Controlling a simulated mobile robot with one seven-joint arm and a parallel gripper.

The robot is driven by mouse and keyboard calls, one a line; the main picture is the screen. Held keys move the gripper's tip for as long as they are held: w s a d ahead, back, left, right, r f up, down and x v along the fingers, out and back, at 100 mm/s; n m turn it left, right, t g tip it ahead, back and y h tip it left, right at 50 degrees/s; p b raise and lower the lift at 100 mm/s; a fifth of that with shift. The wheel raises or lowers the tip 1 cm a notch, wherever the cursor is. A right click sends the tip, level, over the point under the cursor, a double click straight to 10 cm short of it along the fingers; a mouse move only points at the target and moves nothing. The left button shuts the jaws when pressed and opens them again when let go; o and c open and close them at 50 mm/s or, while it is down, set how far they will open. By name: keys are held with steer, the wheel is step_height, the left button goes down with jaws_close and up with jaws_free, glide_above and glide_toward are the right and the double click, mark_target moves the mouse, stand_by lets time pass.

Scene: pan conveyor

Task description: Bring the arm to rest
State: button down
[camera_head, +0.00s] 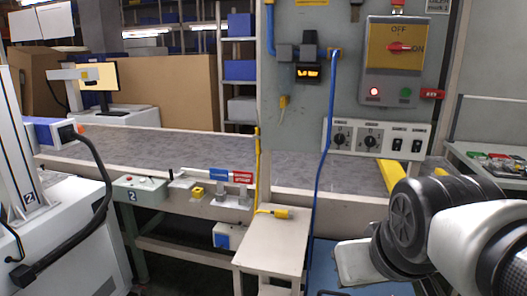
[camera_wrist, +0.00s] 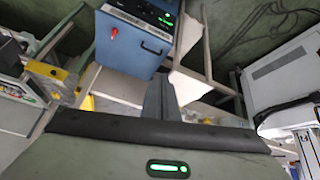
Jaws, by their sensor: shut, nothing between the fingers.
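My arm (camera_head: 440,225) comes in from the lower right of the head view, its black joint and white link in front of the conveyor's right part. My gripper does not show in the head view. In the wrist view, my gripper (camera_wrist: 160,84) shows as two dark grey fingers close together beyond the black bar. It is shut and holds nothing. A green light glows on the wrist housing below it.
The grey conveyor belt (camera_head: 215,150) runs across the middle. A control panel (camera_head: 393,47) stands upright behind it. A white-topped stand (camera_head: 273,238) is in front, left of my arm. A blue cabinet (camera_wrist: 133,42) is at the wrist view's top. White machinery (camera_head: 65,235) fills the left.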

steer(key=s+a+f+g, duration=0.1)
steer(key=s+a, duration=0.1)
steer(key=s, duration=0.2)
step_height(320, 180, up, 24)
steer(key=p, duration=2.4)
steer(key=shift+w+r+m, duration=0.2)
steer(key=shift+w+m, duration=0.05)
steer(key=shift+m, duration=0.15)
